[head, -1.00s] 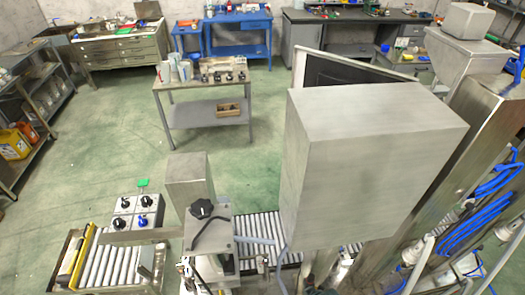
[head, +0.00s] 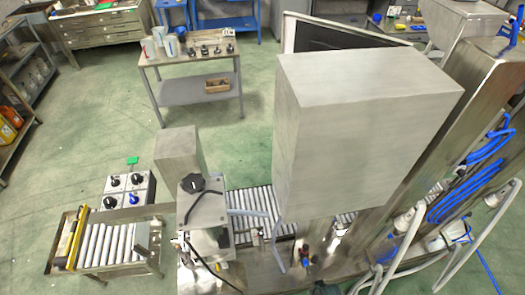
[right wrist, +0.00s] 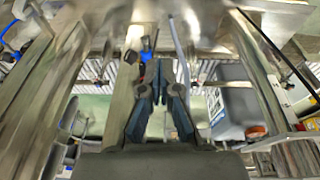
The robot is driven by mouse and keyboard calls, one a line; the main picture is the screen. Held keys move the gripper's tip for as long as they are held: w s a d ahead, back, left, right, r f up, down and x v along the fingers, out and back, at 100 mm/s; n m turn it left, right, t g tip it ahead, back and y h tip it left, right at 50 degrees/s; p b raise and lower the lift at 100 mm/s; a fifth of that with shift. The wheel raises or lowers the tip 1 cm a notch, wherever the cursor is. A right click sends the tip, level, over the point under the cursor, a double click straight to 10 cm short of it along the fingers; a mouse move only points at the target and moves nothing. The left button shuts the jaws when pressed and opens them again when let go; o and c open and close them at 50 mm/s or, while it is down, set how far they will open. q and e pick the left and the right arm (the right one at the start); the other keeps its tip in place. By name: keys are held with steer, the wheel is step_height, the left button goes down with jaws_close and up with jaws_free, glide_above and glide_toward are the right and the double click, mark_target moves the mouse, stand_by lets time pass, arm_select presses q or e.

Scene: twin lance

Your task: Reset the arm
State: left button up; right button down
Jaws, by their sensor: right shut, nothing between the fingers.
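My right gripper (right wrist: 163,72) shows in the right wrist view as two dark fingers pointing up the picture. It is shut, with nothing between the fingers. Metal rails and machine parts surround it there, blurred in places. I cannot make out either gripper in the head view. The left gripper is not in view.
A large grey metal box (head: 360,135) stands over a roller conveyor (head: 252,215). A control box with knobs (head: 128,192) and a short roller section (head: 105,246) are at left. A side table (head: 195,92) stands behind. Blue hoses (head: 465,185) hang at right. Green floor lies open behind.

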steer(key=s+f+g+b, duration=0.1)
steer(key=s+f+b, duration=0.15)
steer(key=f, duration=0.85)
steer(key=s+f+b, duration=0.1)
steer(key=s+f, duration=0.2)
steer(key=f, duration=0.7)
steer(key=s+d+f+b, duration=0.1)
steer(key=s+f, duration=0.6)
steer(key=s+d+f+g+b, duration=0.1)
steer(key=s+d+f, duration=0.1)
steer(key=s+f, duration=0.6)
steer(key=shift+s+d, duration=0.3)
